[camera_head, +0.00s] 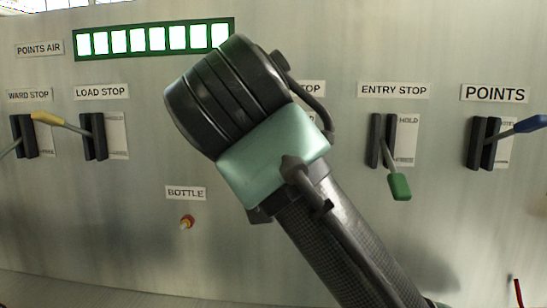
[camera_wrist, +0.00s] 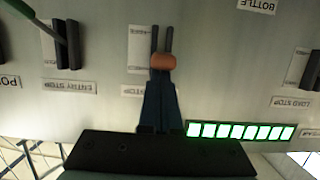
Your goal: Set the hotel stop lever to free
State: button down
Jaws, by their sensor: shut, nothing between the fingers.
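In the upside-down wrist view, the hotel stop lever shows an orange-brown handle end (camera_wrist: 162,62) between two dark upright bars (camera_wrist: 154,38). Its pale plate (camera_wrist: 140,48) stands beside the bars; the writing is too small to read. The name label (camera_wrist: 132,90) is partly hidden. My gripper (camera_wrist: 160,82) is shut, its dark blue fingers reaching to the handle's end; I cannot tell whether they touch it. In the head view my wrist and arm hide this lever and my fingers, and only the end of its label (camera_head: 312,88) shows.
The entry stop lever (camera_head: 399,186) with a green handle is to the right, and the blue points lever (camera_head: 530,124) is farther right. The load stop lever (camera_head: 62,122) with a yellow handle is left. A bottle knob (camera_head: 187,222) sits low. A green-lit indicator strip (camera_head: 154,39) is above.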

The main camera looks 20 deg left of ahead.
notch_tip(320, 180, down, 8)
jog(key=t+y+b, duration=0.1)
jog(key=t+b, duration=0.3)
jog(key=b, duration=0.7)
jog(key=shift+w, duration=0.2)
jog(key=shift+a+f, duration=0.1)
jog(key=shift+f, duration=0.1)
